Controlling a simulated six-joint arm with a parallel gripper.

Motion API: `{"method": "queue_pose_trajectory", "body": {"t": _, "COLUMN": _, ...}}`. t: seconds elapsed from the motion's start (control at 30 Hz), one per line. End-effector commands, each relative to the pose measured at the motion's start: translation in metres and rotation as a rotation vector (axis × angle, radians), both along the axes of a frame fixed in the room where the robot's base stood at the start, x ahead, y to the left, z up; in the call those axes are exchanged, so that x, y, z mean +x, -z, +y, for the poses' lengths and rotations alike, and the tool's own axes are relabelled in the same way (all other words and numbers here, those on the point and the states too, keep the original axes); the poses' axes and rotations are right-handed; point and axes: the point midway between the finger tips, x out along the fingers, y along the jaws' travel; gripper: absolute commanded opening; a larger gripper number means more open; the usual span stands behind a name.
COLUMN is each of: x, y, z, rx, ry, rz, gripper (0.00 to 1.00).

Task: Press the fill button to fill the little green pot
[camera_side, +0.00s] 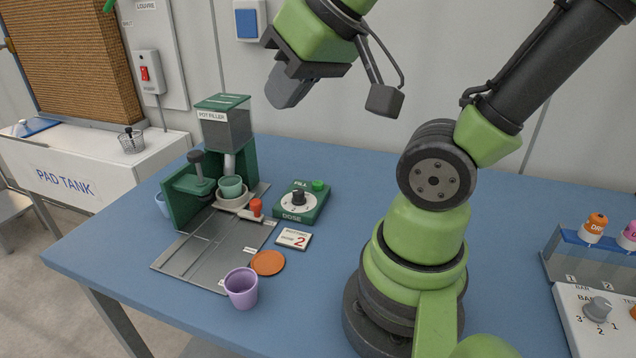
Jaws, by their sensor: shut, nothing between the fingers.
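The little green pot (231,187) stands upright on a pale saucer (234,203) under the spout of the pot filler (224,120). A red knob (256,207) stands beside the saucer. My gripper (285,92) is shut and empty, high above the table, up and to the left of the green button and well apart from it. The inside of the pot is too small to read.
A purple cup (241,288), an orange disc (268,263) and a card marked 2 (294,239) lie in front of the filler. A lever with a dark knob (196,157) rises at the filler's left. A rack with bottles (594,262) stands at far right.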

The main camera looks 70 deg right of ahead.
Motion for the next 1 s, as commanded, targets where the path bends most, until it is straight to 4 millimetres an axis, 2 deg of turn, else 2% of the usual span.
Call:
{"method": "queue_pose_trajectory", "body": {"t": 0.1, "x": 0.028, "y": 0.008, "z": -0.046, "rx": -0.188, "ry": 0.026, "rz": 0.016, "gripper": 0.0}}
{"method": "queue_pose_trajectory", "body": {"t": 0.3, "x": 0.06, "y": 0.028, "z": -0.124, "rx": -0.473, "ry": -0.041, "rz": 0.063, "gripper": 0.0}}
{"method": "queue_pose_trajectory", "body": {"t": 0.47, "x": 0.071, "y": 0.058, "z": -0.179, "rx": -0.624, "ry": -0.163, "rz": 0.103, "gripper": 0.0}}
{"method": "queue_pose_trajectory", "body": {"t": 0.6, "x": 0.07, "y": 0.093, "z": -0.216, "rx": -0.694, "ry": -0.295, "rz": 0.111, "gripper": 0.0}}
{"method": "queue_pose_trajectory", "body": {"t": 0.8, "x": 0.058, "y": 0.139, "z": -0.242, "rx": -0.721, "ry": -0.454, "rz": 0.062, "gripper": 0.0}}
{"method": "queue_pose_trajectory", "body": {"t": 1.0, "x": 0.05, "y": 0.16, "z": -0.247, "rx": -0.723, "ry": -0.53, "rz": 0.009, "gripper": 0.0}}
